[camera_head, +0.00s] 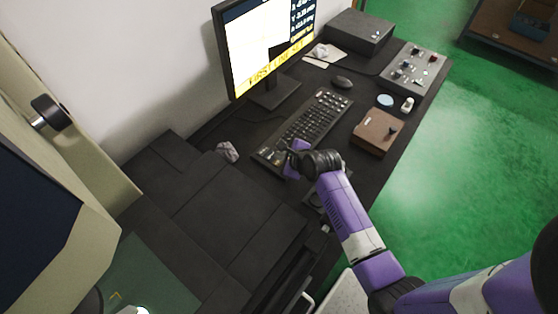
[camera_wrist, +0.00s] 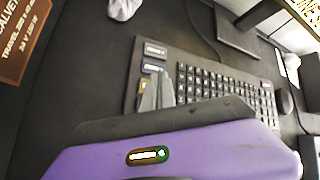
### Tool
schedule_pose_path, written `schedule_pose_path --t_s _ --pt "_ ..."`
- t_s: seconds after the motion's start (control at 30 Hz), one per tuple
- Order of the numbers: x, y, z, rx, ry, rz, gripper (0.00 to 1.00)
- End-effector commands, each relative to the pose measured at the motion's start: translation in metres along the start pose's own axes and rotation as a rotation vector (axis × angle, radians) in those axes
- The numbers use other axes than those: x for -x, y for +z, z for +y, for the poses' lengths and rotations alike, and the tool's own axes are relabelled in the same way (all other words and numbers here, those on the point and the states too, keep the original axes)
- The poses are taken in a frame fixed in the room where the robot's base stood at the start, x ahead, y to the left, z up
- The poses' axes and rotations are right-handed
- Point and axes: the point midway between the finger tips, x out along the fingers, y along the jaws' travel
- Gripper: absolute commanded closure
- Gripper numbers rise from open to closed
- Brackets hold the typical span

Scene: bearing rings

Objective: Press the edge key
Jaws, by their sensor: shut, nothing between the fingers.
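The black keyboard (camera_head: 318,118) lies on the dark desk in front of the monitor. At its near left end is a block of larger keys, seen in the wrist view: one with a white label (camera_wrist: 154,50), one with a bluish label (camera_wrist: 151,68) and one with a yellow label (camera_wrist: 145,86). The labels are too small to read, so I cannot tell which is the edge key. My gripper (camera_wrist: 157,88) is shut and empty, its grey fingertips over this block beside the yellow-labelled key, which they partly hide. Contact is unclear. In the head view my gripper (camera_head: 283,160) is at the same keyboard end.
The monitor (camera_head: 268,40) stands behind the keyboard with a yellow banner on screen. A crumpled cloth (camera_head: 227,151) lies left of the keyboard.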

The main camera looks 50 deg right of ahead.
Motion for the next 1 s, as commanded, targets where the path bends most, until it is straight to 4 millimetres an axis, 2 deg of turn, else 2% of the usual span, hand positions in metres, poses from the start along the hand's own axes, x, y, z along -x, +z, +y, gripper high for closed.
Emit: schedule_pose_path --t_s 1.0 --pt "-0.0058 -0.0042 0.0042 0.0 0.0 0.0 1.0"
